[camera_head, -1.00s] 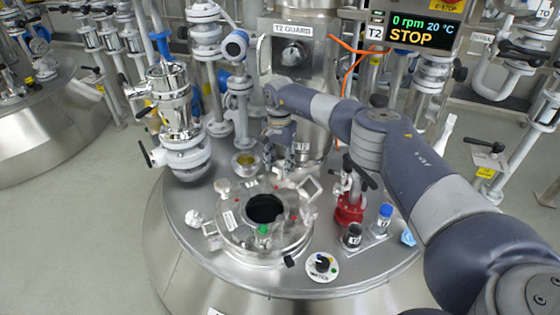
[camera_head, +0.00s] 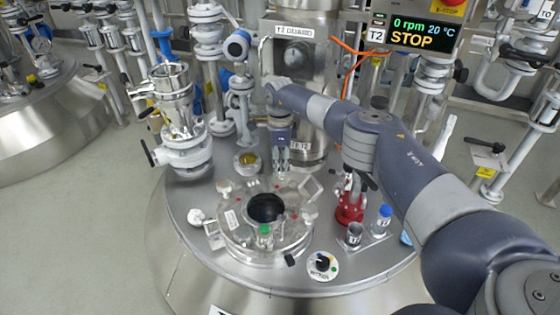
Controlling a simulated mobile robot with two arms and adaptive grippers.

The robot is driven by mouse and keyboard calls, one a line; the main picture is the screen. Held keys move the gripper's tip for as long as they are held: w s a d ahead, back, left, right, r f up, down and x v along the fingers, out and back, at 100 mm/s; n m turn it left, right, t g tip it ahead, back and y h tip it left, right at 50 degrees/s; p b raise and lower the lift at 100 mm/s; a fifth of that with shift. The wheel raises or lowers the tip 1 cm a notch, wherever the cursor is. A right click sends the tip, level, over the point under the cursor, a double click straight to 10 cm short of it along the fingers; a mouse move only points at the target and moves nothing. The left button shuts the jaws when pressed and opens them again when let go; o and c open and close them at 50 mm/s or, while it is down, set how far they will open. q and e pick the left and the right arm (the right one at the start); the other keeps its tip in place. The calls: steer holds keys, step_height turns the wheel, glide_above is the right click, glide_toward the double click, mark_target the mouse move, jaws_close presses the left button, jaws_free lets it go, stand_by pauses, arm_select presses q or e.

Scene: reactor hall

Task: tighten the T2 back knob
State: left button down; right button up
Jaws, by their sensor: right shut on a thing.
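The T2 vessel's round manway (camera_head: 240,247) has a metal ring with clamps and a dark opening in its middle. My right gripper (camera_head: 281,170) points down at the back edge of this ring. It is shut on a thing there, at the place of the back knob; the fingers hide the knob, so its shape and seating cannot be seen. A knob with a green top (camera_head: 264,231) stands at the ring's front. A pale knob (camera_head: 224,187) sits at its back left. The T2 display (camera_head: 411,34) reads 0 rpm, 20 °C and STOP. My left gripper is not in view.
A red-based valve (camera_head: 350,209), a grey-topped cup (camera_head: 354,235) and a blue-capped bottle (camera_head: 385,212) stand right of the manway. A rotary switch (camera_head: 321,265) is in front. A large metal valve (camera_head: 178,118) rises at the left. The guard column (camera_head: 297,70) stands behind my gripper.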

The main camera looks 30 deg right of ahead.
steer(key=shift+w+d+r+m, duration=0.1)
steer(key=shift+w+r+m, duration=0.1)
steer(key=shift+m, duration=1.3)
steer(key=m+p, duration=0.1)
steer(key=m, duration=0.5)
steer(key=shift+d, duration=0.1)
steer(key=m, duration=0.3)
steer(key=m+p, duration=0.1)
steer(key=m, duration=0.2)
steer(key=shift+w+d+m, duration=0.1)
steer(key=shift+d+m, duration=0.1)
steer(key=shift+m, duration=0.1)
steer(key=shift+r+m+p, duration=0.1)
steer(key=shift+m+p, duration=0.2)
steer(key=shift+m, duration=0.2)
steer(key=m, duration=0.3)
steer(key=shift+d+m+p, duration=0.15)
steer(key=shift+m+p, duration=0.15)
steer(key=shift+p, duration=0.1)
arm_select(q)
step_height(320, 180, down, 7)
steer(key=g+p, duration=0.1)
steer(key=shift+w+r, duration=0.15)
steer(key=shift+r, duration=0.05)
arm_select(e)
steer(key=m, duration=0.5)
steer(key=shift+d+m, duration=0.1)
steer(key=shift+m, duration=0.3)
